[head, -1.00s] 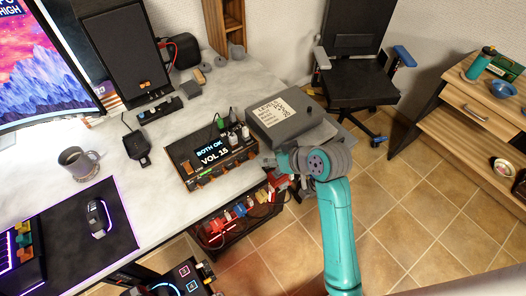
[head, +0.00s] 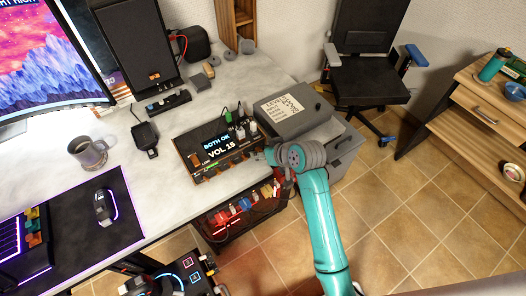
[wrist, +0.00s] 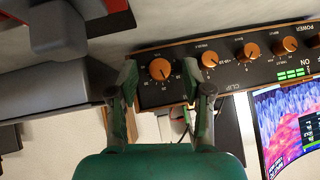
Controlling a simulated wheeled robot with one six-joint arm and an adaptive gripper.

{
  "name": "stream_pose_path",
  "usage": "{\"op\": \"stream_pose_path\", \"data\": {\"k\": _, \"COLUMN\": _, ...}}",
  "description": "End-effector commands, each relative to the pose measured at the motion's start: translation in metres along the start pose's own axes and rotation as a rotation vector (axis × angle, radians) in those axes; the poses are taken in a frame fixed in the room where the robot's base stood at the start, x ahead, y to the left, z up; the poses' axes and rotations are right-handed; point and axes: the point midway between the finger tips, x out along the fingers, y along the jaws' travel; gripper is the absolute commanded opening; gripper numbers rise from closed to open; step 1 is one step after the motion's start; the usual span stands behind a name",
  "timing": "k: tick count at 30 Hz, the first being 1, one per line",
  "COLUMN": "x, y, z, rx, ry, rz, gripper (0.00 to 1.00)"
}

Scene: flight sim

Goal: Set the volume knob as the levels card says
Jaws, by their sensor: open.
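The black amplifier with wooden trim (head: 188,160) sits at the desk's front edge; its display (head: 219,147) reads "BOTH OK" and "VOL 15". In the wrist view its panel is upside down, with a row of copper knobs. The end knob (wrist: 160,69), farthest from the POWER marking, is between my open fingers, with no clear grip; its label is too small to read. My gripper (wrist: 167,82) is at the amplifier's right front end, its tips mostly hidden in the head view (head: 268,157). The levels card (head: 283,107) lies on a grey box; only its heading is partly legible.
The grey box (head: 318,119) stands close to the right of the amplifier. Cables and plugs (head: 240,125) rise behind the amplifier's display. A shelf with red and blue items (head: 245,206) is below the desk edge. A mug (head: 88,150) stands left, well clear.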

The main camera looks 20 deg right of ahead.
Motion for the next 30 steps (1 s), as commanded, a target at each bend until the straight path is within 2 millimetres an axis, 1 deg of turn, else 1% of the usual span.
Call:
{"op": "stream_pose_path", "data": {"k": 1, "x": -0.0001, "y": 0.0, "z": 0.0, "rx": 0.0, "ry": 0.0, "rz": 0.0, "gripper": 0.44}}
{"op": "stream_pose_path", "data": {"k": 2, "x": -0.0001, "y": 0.0, "z": 0.0, "rx": 0.0, "ry": 0.0, "rz": 0.0, "gripper": 0.37}}
{"op": "stream_pose_path", "data": {"k": 3, "x": -0.0002, "y": 0.0, "z": 0.0, "rx": 0.0, "ry": 0.0, "rz": 0.0, "gripper": 0.27}}
{"op": "stream_pose_path", "data": {"k": 5, "x": -0.0002, "y": 0.0, "z": 0.0, "rx": 0.0, "ry": 0.0, "rz": 0.0, "gripper": 0.12}}
{"op": "stream_pose_path", "data": {"k": 6, "x": -0.0002, "y": 0.0, "z": 0.0, "rx": 0.0, "ry": 0.0, "rz": 0.0, "gripper": 0.02}}
{"op": "stream_pose_path", "data": {"k": 7, "x": -0.0002, "y": 0.0, "z": 0.0001, "rx": 0.0, "ry": 0.0, "rz": 0.0, "gripper": 0.0}}
{"op": "stream_pose_path", "data": {"k": 13, "x": 0.0, "y": 0.0011, "z": 0.0002, "rx": 0.014, "ry": 0.0, "rz": -0.012, "gripper": 0.0}}
{"op": "stream_pose_path", "data": {"k": 24, "x": 0.0005, "y": 0.0055, "z": 0.0011, "rx": 0.181, "ry": -0.001, "rz": -0.177, "gripper": 0.0}}
{"op": "stream_pose_path", "data": {"k": 30, "x": 0.0005, "y": 0.0046, "z": 0.001, "rx": 0.198, "ry": -0.001, "rz": -0.197, "gripper": 0.0}}
